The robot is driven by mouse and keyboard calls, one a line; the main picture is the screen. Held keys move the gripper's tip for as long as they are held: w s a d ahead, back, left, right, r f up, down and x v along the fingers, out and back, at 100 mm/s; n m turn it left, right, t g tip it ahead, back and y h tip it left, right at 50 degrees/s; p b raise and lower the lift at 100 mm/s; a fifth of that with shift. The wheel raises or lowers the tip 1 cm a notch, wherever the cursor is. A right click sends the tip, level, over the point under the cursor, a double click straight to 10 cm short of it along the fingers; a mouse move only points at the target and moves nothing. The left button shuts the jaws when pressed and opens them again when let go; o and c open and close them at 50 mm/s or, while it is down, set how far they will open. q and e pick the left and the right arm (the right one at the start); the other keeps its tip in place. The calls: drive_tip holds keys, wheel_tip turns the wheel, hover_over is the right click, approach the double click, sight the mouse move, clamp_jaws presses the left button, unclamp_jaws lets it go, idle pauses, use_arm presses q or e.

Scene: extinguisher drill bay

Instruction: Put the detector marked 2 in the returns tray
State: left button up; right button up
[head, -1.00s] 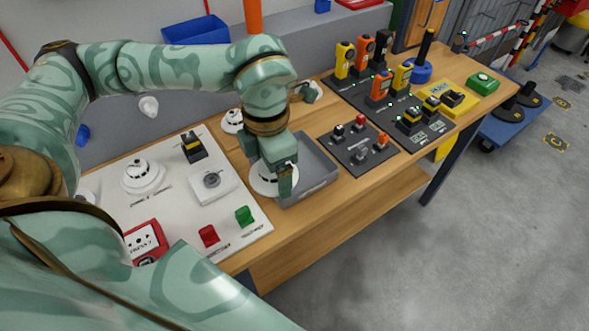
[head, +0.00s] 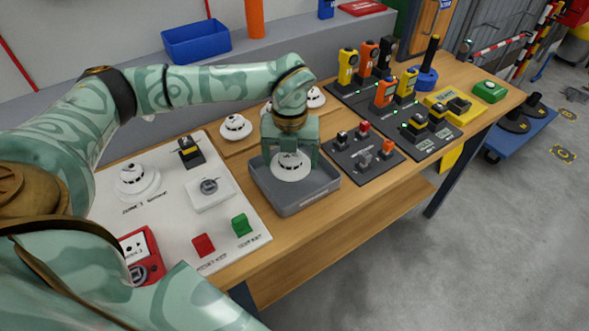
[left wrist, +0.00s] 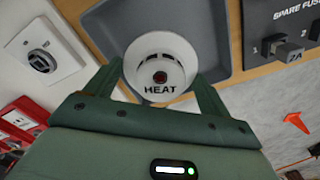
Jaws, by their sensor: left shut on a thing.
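My left gripper (head: 291,160) points down over the grey tray (head: 302,205) and is shut on a white round detector (head: 291,168). In the left wrist view this detector (left wrist: 156,64) reads HEAT, with a dark red centre, between the two green fingers. The grey tray (left wrist: 205,30) lies behind it there. I cannot tell whether the detector touches the tray floor. I see no number 2 on it. Other white detectors stand on the bench behind, one at the left (head: 235,127) and one at the right (head: 315,97); their marks are unreadable. My right gripper is not in view.
A dark fuse panel (head: 362,155) stands close right of the tray. The bench's front edge is clear.

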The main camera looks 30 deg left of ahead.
sight(294, 168)
use_arm(q)
drive_tip(key=shift+w+a+f, duration=0.1)
drive_tip(key=shift+w+f, duration=0.45)
drive_tip(key=shift+f, duration=0.2)
drive_tip(key=f, duration=0.1)
drive_tip(key=f+b, duration=0.1)
drive_tip(key=f, duration=0.1)
drive_tip(key=shift+w+f, duration=0.25)
drive_tip(key=shift+f, duration=0.1)
drive_tip(key=shift+r, duration=0.1)
drive_tip(key=o, duration=0.9)
drive_tip(key=shift+o, duration=0.2)
wheel_tip(294, 168, up, 12)
drive_tip(key=shift+r+p, duration=0.1)
drive_tip(key=shift+p, duration=1.15)
